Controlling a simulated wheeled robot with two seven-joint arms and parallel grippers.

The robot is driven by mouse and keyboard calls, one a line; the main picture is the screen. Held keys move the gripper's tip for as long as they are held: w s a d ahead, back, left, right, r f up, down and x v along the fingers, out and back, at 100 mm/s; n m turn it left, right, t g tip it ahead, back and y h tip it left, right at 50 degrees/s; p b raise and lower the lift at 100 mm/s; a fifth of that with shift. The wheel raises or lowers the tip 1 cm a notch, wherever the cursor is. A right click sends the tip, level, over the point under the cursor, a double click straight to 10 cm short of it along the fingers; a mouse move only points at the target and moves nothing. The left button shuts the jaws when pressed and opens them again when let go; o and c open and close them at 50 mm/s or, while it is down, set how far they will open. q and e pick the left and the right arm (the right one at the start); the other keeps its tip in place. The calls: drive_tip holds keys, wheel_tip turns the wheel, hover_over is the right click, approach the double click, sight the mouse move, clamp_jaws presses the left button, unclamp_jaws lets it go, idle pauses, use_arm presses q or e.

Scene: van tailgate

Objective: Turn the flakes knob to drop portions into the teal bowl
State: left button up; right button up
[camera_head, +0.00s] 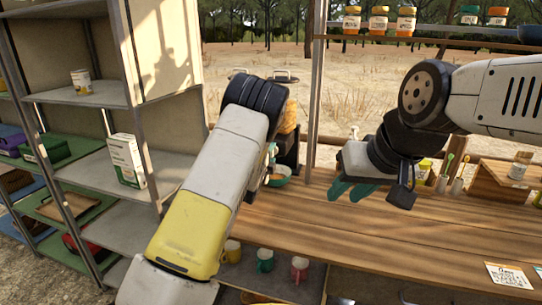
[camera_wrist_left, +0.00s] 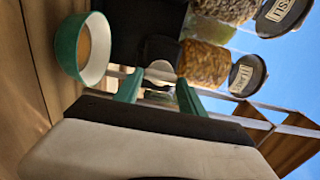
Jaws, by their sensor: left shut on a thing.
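The teal bowl (camera_wrist_left: 66,47) is in the left wrist view, which is turned sideways; its inside is pale with an orange-brown patch. In the head view the bowl (camera_head: 281,178) stands on the wooden counter, partly behind my left arm. A clear dispenser of golden flakes (camera_wrist_left: 205,64) has a dark labelled lid (camera_wrist_left: 248,76). My left gripper (camera_wrist_left: 159,90) is shut on a pale knob (camera_wrist_left: 160,71) on the dispenser's dark body; the contact is partly hidden. In the head view my left arm hides most of this. My right gripper (camera_head: 350,190) is open and empty above the counter.
A second dispenser (camera_wrist_left: 225,10) stands beside the flakes one. The counter (camera_head: 350,235) is clear at its middle, with a paper card (camera_head: 510,275) at right. A wooden box (camera_head: 495,182) and utensil cups stand back right. Metal shelves (camera_head: 90,95) fill the left. Mugs (camera_head: 265,260) sit below.

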use_arm(q)
drive_tip(key=o, duration=1.4)
drive_tip(key=shift+c, duration=0.2)
drive_tip(key=v, duration=0.8)
